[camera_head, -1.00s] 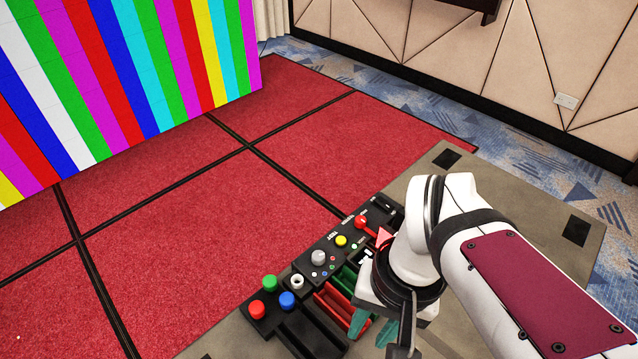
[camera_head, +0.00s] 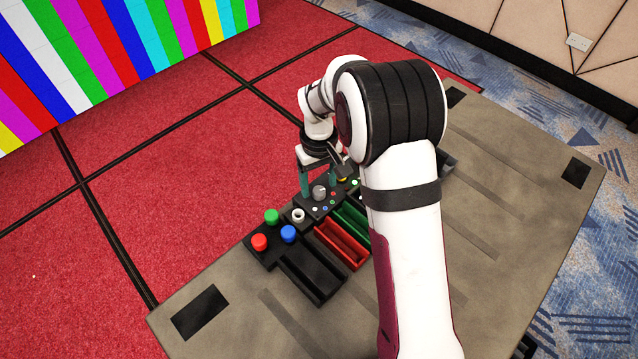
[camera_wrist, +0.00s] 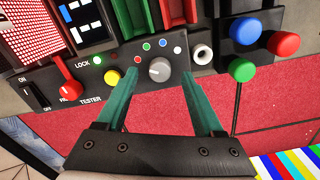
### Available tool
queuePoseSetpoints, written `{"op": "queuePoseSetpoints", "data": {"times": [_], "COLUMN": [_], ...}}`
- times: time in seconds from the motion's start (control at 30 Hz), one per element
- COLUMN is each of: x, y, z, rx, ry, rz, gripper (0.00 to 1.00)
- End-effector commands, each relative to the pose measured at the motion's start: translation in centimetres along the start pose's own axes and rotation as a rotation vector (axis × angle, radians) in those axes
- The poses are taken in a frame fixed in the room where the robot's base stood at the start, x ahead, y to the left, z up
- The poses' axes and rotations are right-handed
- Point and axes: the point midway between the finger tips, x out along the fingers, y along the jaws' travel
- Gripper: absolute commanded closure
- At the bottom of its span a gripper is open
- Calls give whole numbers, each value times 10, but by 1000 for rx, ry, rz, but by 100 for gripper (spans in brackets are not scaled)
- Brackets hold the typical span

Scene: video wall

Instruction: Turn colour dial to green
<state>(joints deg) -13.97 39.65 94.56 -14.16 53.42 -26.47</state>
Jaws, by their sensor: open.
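The colour dial (camera_wrist: 159,70) is a grey knob on a black panel, with small coloured dots, among them green, blue and red, around one side. In the wrist view it lies between the tips of my two teal fingers. In the head view the dial (camera_head: 319,193) shows just below my gripper (camera_head: 318,190). My gripper (camera_wrist: 159,76) is open, one finger on each side of the knob, with gaps between. I cannot tell whether the tips are level with the knob or above it. Which dot its pointer faces is too small to tell.
A yellow button (camera_wrist: 112,77) sits close beside one finger. A white ring socket (camera_wrist: 202,54) and green (camera_wrist: 242,70), blue (camera_wrist: 245,31) and red (camera_wrist: 286,44) buttons lie on the other side. A red lever (camera_wrist: 68,88) and red and green trays (camera_head: 341,245) are nearby.

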Motion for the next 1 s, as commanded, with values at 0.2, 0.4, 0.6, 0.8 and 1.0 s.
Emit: {"op": "queuePoseSetpoints", "data": {"times": [0.2, 0.4, 0.6, 0.8, 1.0], "x": [20, 22, 21, 21, 21], "y": [0, 0, 0, 0, 0], "z": [0, 0, 0, 0, 0], "rx": [0, 1, 1, 1, 1], "ry": [0, 1, 1, 1, 1], "rz": [0, 0, 0, 0, 0], "gripper": [31, 31, 54, 90, 100]}}
